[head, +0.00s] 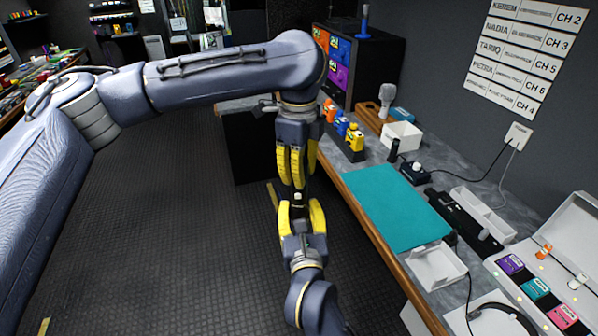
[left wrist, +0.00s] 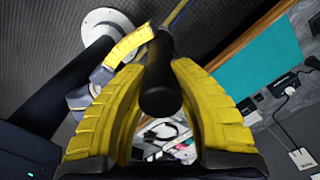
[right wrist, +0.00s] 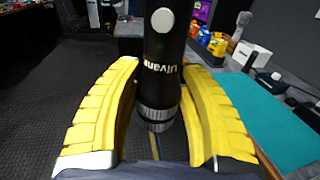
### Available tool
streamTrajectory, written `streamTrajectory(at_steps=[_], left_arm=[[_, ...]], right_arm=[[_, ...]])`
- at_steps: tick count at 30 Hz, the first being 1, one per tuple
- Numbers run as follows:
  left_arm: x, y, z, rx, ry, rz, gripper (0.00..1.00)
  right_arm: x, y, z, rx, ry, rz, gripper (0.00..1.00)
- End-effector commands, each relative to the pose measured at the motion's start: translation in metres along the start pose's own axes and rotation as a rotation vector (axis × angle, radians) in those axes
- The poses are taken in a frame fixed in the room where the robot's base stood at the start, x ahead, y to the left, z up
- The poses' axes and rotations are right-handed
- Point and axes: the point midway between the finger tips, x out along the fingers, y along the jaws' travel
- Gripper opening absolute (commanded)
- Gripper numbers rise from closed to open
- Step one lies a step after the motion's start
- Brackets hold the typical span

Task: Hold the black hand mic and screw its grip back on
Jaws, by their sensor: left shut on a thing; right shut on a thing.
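The black hand mic (right wrist: 163,60) runs between the yellow fingers of my right gripper (right wrist: 160,95), with a pale button, white lettering and a silver ring near its lower end. My right gripper (head: 301,213) points up and is shut on this part. My left gripper (head: 297,178) is directly above it, pointing down. In the left wrist view, its fingers are shut on a plain black cylinder (left wrist: 160,90), which looks like the grip. In the head view little of the mic (head: 299,200) shows between the grippers. Whether the two parts are joined or apart cannot be told.
The workbench right of the grippers carries a teal mat (head: 395,207), a white open box (head: 402,136), a white tray (head: 436,266) and coloured bottles (head: 342,127). Its wooden edge (head: 355,212) runs close by. Open dark floor (head: 180,220) lies to the left.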

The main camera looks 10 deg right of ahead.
Motion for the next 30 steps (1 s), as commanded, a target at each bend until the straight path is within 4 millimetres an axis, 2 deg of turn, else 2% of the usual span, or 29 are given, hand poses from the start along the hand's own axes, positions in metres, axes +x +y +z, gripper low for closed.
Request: streamTrajectory(at_steps=[12, 14, 18, 19, 25, 30], left_arm=[[0.0008, -0.0002, 0.001, 0.643, -0.001, 0.0, 0.0], [0.0009, -0.0002, 0.001, 0.712, -0.001, 0.0, 0.0], [0.0007, -0.0002, 0.001, 0.7, -0.002, 0.0, 0.0], [0.0007, -0.0002, 0.0009, 0.7, -0.002, 0.0, 0.26], [0.0005, -0.0001, 0.0006, 0.698, -0.001, 0.0, 0.49], [0.0005, 0.0, 0.0003, 0.698, 0.0, 0.0, 0.49]], right_arm=[[-0.0002, -0.0004, 0.0015, 0.0, -0.004, 0.0, 0.0], [-0.0002, -0.0003, 0.0015, 0.0, -0.004, 0.0, 0.0], [-0.0002, -0.0002, 0.0015, 0.0, -0.004, 0.0, 0.0], [-0.0002, -0.0002, 0.0015, 0.0, -0.004, 0.0, 0.0], [-0.0001, -0.0002, 0.0013, 0.0, -0.003, 0.0, 0.0], [-0.0001, -0.0001, 0.0012, 0.0, -0.003, 0.0, 0.0]])
